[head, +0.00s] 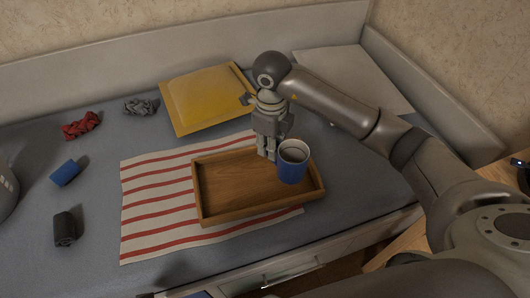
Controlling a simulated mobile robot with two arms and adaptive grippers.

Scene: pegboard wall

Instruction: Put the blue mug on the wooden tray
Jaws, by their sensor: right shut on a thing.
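The blue mug (292,167) is upright at the right end of the wooden tray (200,197). From this view I cannot tell whether its base touches the tray floor or hangs just above it. My right gripper (268,152) points down at the mug's left side and is shut on it; the exact grip spot is partly hidden. The tray lies on a red-and-white striped cloth (150,228), and the rest of its floor is bare. My left gripper is not in view.
A yellow padded envelope (200,98) lies behind the tray. Crumpled red (80,125) and grey (141,107) cloths, a blue item (66,172) and a dark item (66,228) lie at left. A white panel (350,75) is at back right.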

